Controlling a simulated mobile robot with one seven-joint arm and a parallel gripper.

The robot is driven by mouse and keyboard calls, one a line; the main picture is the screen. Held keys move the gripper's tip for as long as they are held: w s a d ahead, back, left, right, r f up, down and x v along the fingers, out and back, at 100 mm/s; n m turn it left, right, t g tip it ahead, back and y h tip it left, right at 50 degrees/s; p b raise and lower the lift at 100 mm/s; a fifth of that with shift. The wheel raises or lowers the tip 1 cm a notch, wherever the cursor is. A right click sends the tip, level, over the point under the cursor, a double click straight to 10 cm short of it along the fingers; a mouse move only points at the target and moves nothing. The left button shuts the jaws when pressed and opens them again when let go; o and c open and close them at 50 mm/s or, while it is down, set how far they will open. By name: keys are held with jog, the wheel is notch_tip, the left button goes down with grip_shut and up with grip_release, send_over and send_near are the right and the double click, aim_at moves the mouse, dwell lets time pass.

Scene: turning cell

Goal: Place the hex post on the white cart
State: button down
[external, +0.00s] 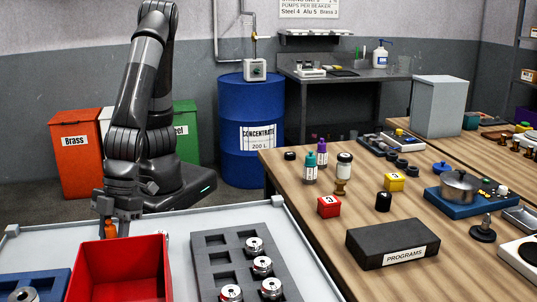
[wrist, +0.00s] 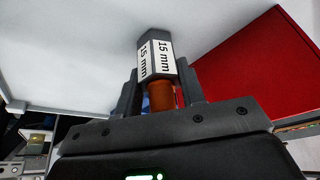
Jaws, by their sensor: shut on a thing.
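The hex post (wrist: 142,52) is a dark grey hexagonal piece with white "15 mm" labels and an orange-brown round section. In the wrist view my gripper (wrist: 160,92) is shut on it, with a finger on each side. The white cart (wrist: 80,45) fills the background beyond the post. In the external view my gripper (external: 115,226) is low over the left part of the white cart (external: 180,238), just behind the red bin. Only a bit of orange shows between the fingers there. I cannot tell whether the post touches the cart top.
The red bin (external: 120,270) stands close in front of my gripper. A dark grey tray (external: 215,275) with several metal discs lies to its right, and a blue tray (external: 45,285) lies front left. A strip of cart top between bin and grey tray is clear.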

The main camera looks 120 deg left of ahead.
jog(key=shift+f, duration=0.1)
jog(key=c, duration=0.9)
grip_release()
jog(key=w+v, duration=0.1)
jog(key=v, duration=1.1)
jog(key=w+a+r+n+t+y, duration=0.1)
jog(key=a+n, duration=0.1)
jog(key=a, duration=0.4)
jog(key=w+a+r+n+t+y, duration=0.1)
jog(key=a+r+n, duration=0.1)
jog(key=a, duration=0.4)
jog(key=s+a+n+t+y, duration=0.1)
jog(key=a+n, duration=0.3)
jog(key=a, duration=0.5)
jog(key=s+a+r+n+t, duration=0.1)
jog(key=s+a+n, duration=0.3)
jog(key=a, duration=0.5)
jog(key=s+a+r+n+t+y, duration=0.1)
jog(key=s+a+n, duration=0.2)
jog(key=a, duration=0.6)
jog(key=shift+s+r+n+y, duration=0.2)
jog(key=shift+n+y, duration=0.1)
jog(key=shift+n, duration=0.5)
jog(key=shift+d, duration=0.1)
